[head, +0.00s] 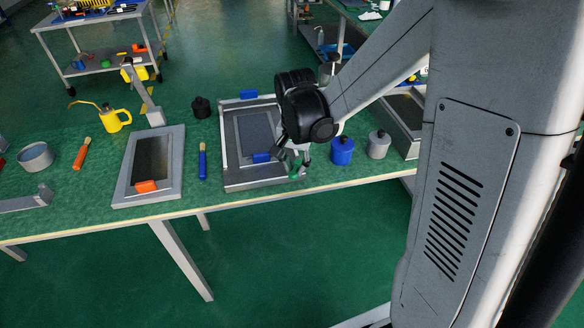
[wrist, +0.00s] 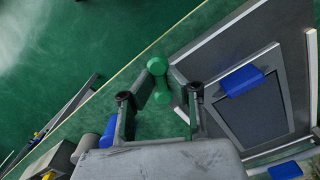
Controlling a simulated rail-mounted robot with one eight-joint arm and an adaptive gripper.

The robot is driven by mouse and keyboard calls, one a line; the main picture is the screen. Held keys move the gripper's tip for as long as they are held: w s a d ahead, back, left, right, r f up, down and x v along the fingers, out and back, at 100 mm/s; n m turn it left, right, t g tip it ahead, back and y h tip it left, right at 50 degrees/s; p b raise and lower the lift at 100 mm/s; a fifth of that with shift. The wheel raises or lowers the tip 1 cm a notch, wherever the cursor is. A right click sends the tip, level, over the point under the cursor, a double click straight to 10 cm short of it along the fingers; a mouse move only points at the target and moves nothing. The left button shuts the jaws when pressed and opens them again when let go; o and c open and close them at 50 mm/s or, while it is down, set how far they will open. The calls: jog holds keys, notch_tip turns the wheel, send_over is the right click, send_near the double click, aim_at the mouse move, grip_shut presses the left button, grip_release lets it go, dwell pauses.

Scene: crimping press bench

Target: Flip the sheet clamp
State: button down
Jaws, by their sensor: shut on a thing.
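A green dumbbell-shaped handle, which appears to be the sheet clamp (wrist: 159,82), sits at the front right corner of the grey metal frame (head: 236,185). It shows small and partly hidden under my gripper in the head view (head: 294,176). My gripper (head: 291,163) points down at that corner. In the wrist view my gripper (wrist: 160,92) has its two fingers on either side of the green handle and is shut on it. The frame also shows at the right of the wrist view (wrist: 225,40). Where the clamp joins the frame is hidden.
Blue blocks (head: 249,94) (head: 261,157) sit on the frame. A blue bottle (head: 342,152) and a grey bottle (head: 378,146) stand close to its right. A blue brush (head: 202,162) and a second frame (head: 175,170) lie left. The bench's front edge is near.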

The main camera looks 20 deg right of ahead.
jog(key=shift+s+d+n+b, duration=0.15)
jog(key=shift+d+n+b, duration=0.1)
jog(key=shift+n, duration=0.7)
jog(key=shift+s+d+n+b, duration=0.1)
jog(key=shift+d+n+b, duration=0.1)
jog(key=shift+n, duration=0.75)
jog(key=c, duration=1.8)
grip_release()
jog(key=shift+o, duration=0.2)
notch_tip(320, 180, up, 12)
